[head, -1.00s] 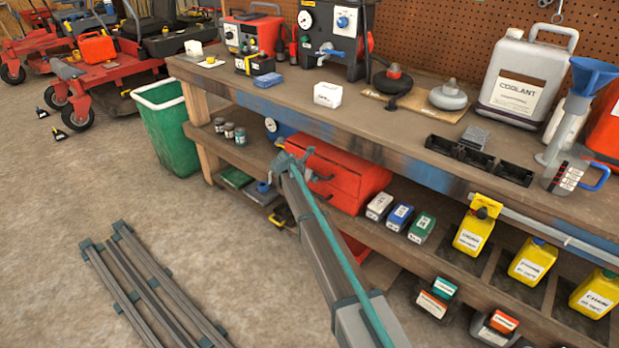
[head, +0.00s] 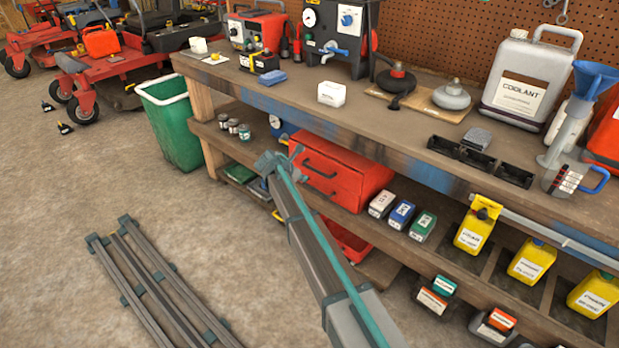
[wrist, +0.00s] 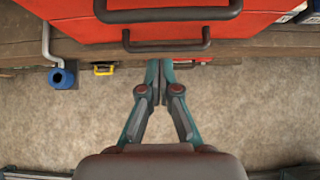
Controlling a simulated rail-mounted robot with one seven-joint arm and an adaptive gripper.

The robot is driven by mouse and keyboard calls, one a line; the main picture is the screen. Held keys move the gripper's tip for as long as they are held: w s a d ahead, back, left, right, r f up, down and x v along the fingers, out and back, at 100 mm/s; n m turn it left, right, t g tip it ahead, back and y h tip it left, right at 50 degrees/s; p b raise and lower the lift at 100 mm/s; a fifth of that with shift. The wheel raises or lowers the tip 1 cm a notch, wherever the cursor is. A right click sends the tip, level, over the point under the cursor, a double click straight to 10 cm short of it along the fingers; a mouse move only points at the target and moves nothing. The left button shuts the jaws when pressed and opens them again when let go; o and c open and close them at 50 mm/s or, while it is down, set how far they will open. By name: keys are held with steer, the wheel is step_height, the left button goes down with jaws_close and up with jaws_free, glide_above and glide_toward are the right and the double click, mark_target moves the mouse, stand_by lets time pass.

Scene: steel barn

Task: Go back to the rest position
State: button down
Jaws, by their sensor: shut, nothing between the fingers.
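My gripper (wrist: 160,72) is shut and empty in the wrist view, its two teal-grey fingers together. It points toward the red drawer unit (wrist: 225,28) with dark handles, apart from it as far as I can tell. In the head view my arm reaches up from the bottom middle, and its end (head: 271,163) is in front of the lower shelf, just left of the red drawer unit (head: 345,180). The fingers are too small to make out there. No task object is in my gripper.
The wooden workbench (head: 300,112) runs along the right, with a coolant jug (head: 525,85) on top and yellow bottles (head: 475,228) on its lower shelf. A green bin (head: 172,125) stands at its left end. Grey metal frames (head: 150,280) lie on otherwise open floor.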

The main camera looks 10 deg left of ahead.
steer(key=s+a+m+y, duration=0.1)
steer(key=s+m, duration=0.5)
steer(key=s, duration=0.1)
steer(key=s+d+f+m+g, duration=0.5)
steer(key=s+d+f+m, duration=0.7)
steer(key=s+f, duration=0.45)
steer(key=s+d+f+m+g+y, duration=0.1)
steer(key=s+d+f+m+g, duration=0.1)
steer(key=s+d+f, duration=0.4)
steer(key=s+d+f+m+g, duration=0.15)
steer(key=s+d, duration=0.25)
steer(key=s, duration=0.4)
steer(key=s+d+f+m+g+y, duration=0.1)
steer(key=s+d+f+m+g, duration=0.15)
steer(key=s+d+f, duration=0.35)
steer(key=s+d+f+m+g+y, duration=0.1)
steer(key=s+d+m+g, duration=0.2)
steer(key=s, duration=1)
steer(key=s+d+f+m+y, duration=0.15)
steer(key=s+d, duration=0.35)
steer(key=s, duration=0.7)
step_height(320, 180, up, 14)
steer(key=m+p, duration=0.1)
steer(key=p, duration=1.2)
steer(key=shift+s+f+h+p, duration=0.2)
steer(key=shift+s+h+p, duration=0.05)
steer(key=shift+h+p, duration=0.1)
